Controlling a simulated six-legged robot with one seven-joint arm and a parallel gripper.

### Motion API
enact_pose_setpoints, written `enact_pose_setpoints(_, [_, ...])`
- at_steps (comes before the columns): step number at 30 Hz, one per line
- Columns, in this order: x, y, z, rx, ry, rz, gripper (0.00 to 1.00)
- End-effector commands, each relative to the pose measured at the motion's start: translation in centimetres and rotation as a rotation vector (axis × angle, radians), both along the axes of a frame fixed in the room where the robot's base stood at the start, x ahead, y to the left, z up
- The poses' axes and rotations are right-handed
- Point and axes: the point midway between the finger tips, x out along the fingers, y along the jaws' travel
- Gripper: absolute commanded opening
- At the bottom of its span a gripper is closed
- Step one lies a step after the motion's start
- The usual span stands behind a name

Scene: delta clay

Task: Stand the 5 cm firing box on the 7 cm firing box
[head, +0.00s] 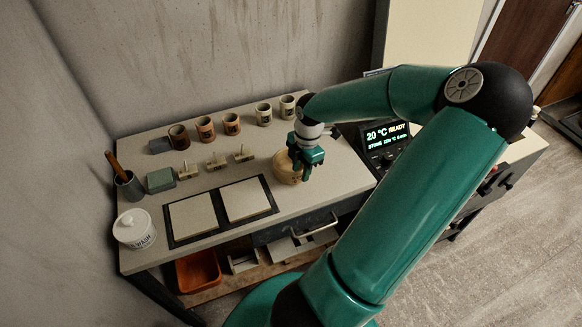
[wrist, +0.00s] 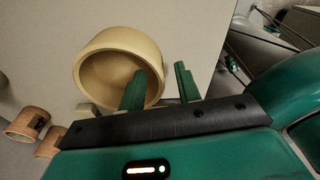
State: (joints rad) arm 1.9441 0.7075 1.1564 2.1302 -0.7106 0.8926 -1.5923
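A round, hollow tan box (head: 284,174) stands on the worktable near its right end, partly hidden by my gripper (head: 307,160). In the wrist view the tan box (wrist: 108,45) shows its open mouth and thick rim. My gripper (wrist: 160,88) is open there. One finger overlaps the mouth of the box and the other is outside its right side, with a gap between them. I cannot tell whether either finger touches the wall. I cannot tell whether this is the 5 cm or the 7 cm firing box. A second firing box is not clearly seen.
Brown cups (head: 205,129) and cream cups (head: 263,115) line the back of the table. Small T-shaped stands (head: 217,163) are in front of them. Two pale slabs (head: 246,200) lie in a dark frame.

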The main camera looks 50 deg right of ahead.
Motion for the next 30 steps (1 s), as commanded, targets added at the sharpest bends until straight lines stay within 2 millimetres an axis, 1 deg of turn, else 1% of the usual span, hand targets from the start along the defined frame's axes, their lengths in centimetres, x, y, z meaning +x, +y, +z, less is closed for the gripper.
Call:
enact_pose_setpoints(1, [0.1, 0.1, -0.8, 0.002, 0.0, 0.003, 0.33])
enact_pose_setpoints(4, [0.1, 0.2, -1.6, 0.0, -0.001, 0.001, 0.33])
enact_pose_setpoints(11, [0.1, 0.1, -1.8, -0.001, -0.001, 0.0, 0.33])
enact_pose_setpoints(12, [0.1, 0.1, -1.8, -0.001, -0.001, 0.0, 0.29])
enact_pose_setpoints(16, [0.1, 0.1, -1.8, -0.001, -0.001, 0.0, 0.04])
enact_pose_setpoints(17, [0.1, 0.1, -1.8, -0.001, -0.001, 0.0, 0.0])
enact_pose_setpoints(26, [0.1, 0.1, -1.8, -0.002, 0.0, 0.0, 0.0])
enact_pose_setpoints(30, [0.1, 0.1, -1.4, -0.003, -0.001, 0.0, 0.0])
